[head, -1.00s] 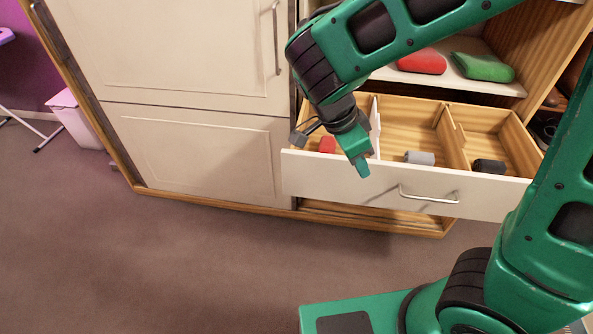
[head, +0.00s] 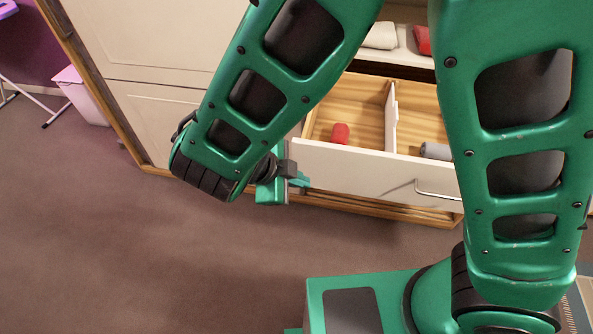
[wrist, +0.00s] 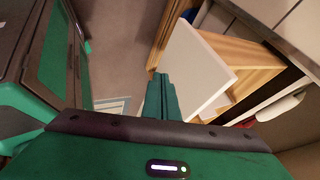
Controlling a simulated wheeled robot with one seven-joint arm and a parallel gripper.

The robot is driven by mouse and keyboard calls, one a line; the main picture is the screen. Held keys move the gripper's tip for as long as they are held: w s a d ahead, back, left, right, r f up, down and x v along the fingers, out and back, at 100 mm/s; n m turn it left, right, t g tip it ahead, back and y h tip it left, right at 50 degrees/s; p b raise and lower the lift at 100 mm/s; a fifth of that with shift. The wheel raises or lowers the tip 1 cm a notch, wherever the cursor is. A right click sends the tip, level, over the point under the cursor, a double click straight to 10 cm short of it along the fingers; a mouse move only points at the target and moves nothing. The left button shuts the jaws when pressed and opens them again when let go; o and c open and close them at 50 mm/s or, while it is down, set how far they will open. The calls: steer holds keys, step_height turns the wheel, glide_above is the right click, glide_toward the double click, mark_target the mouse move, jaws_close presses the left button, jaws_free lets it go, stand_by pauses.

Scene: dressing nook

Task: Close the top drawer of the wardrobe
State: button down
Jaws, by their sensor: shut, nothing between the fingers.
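The top drawer (head: 370,167) of the wardrobe is pulled out, with a white front, a metal handle (head: 437,191) and wooden compartments inside. A red rolled item (head: 340,133) lies in its left compartment and a grey one (head: 436,151) to the right of the divider. My gripper (head: 303,182) is shut and empty, close to the left end of the drawer front; whether it touches is unclear. In the wrist view my shut fingers (wrist: 161,90) point past the white drawer front (wrist: 196,72). The drawer's right part is hidden behind my arm.
The wardrobe's closed white panels (head: 145,110) stand left of the drawer. A shelf above it holds a light folded item (head: 381,36) and a red one (head: 424,40). A pale bin (head: 82,95) stands at the far left. The carpet (head: 110,240) in front is clear.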

mark_target(321, 175)
steer(key=w+d+f, duration=0.1)
steer(key=w+f, duration=0.1)
steer(key=w+d+f, duration=0.2)
steer(key=shift+w+d, duration=0.2)
steer(key=shift+w, duration=0.15)
steer(key=shift+w+d, duration=0.1)
steer(key=shift+w, duration=0.35)
steer(key=shift+w, duration=0.15)
